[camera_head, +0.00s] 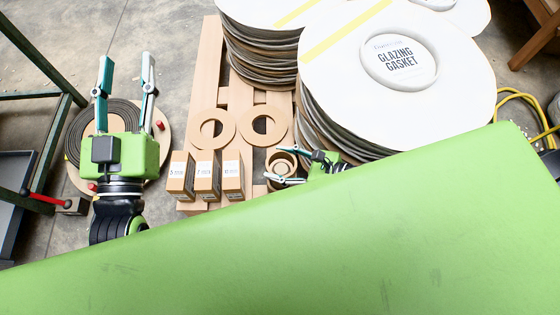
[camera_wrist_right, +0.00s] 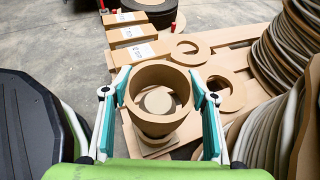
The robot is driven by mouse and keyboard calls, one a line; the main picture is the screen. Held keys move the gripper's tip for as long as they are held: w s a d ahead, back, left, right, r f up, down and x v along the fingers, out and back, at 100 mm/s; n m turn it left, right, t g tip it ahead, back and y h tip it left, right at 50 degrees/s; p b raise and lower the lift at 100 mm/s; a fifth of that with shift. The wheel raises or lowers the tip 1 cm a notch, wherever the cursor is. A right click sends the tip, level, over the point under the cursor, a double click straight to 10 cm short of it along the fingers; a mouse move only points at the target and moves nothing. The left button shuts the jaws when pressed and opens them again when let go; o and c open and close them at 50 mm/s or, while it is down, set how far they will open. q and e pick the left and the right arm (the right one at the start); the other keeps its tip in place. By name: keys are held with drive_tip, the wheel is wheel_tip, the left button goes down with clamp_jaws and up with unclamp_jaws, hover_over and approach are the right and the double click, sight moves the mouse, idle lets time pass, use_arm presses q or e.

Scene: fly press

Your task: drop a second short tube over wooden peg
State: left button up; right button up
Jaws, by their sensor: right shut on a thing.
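A short brown cardboard tube (camera_wrist_right: 148,74) stands between the two fingers of my right gripper (camera_wrist_right: 160,108) in the wrist view. The fingers press on its sides. The tube (camera_head: 281,156) also shows in the head view, partly hidden by the right gripper (camera_head: 283,167). Through the tube's open top I see a round, pale wooden disc (camera_wrist_right: 158,101), which looks like the peg's top. How far the tube sits around it, and whether another tube is below, I cannot tell. A flat base (camera_wrist_right: 155,150) shows underneath. My left gripper (camera_head: 126,76) is open and empty at the far left.
Three labelled boxes (camera_head: 206,176) and two flat cardboard rings (camera_head: 212,130) lie beside the tube on a wooden pallet (camera_head: 208,62). Tall gasket stacks (camera_head: 335,112) stand to the right. A black coil (camera_head: 76,126) lies below my left gripper. A green surface fills the foreground.

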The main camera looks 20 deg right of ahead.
use_arm(q)
drive_tip(key=shift+s+d+r+t+h+b, duration=0.15)
drive_tip(key=shift+s+r+t+h, duration=0.2)
drive_tip(key=shift+r, duration=0.35)
drive_tip(key=shift+s+a+r+t+h+b, duration=0.1)
drive_tip(key=shift+s+r+t+b, duration=0.1)
drive_tip(key=shift+r+t, duration=0.4)
drive_tip(key=shift+s+d+r+t+h+b, duration=0.15)
drive_tip(key=shift+s+r+t, duration=0.1)
drive_tip(key=shift+r, duration=0.6)
use_arm(e)
drive_tip(key=shift+f, duration=0.45)
idle(1.2)
use_arm(q)
drive_tip(key=shift+s+a+r+t+h+b, duration=0.1)
drive_tip(key=shift+s+r+t+h+b, duration=0.05)
drive_tip(key=shift+s+r+t, duration=0.45)
drive_tip(key=shift+s+a+r+t+h+b, duration=0.15)
drive_tip(key=shift+s+r+t+h, duration=0.2)
drive_tip(key=shift+r, duration=0.45)
drive_tip(key=shift+s+r+t+b, duration=0.15)
drive_tip(key=shift+s+r+t, duration=0.2)
drive_tip(key=shift+s+r, duration=0.3)
use_arm(e)
drive_tip(key=shift+f, duration=0.5)
idle(1.6)
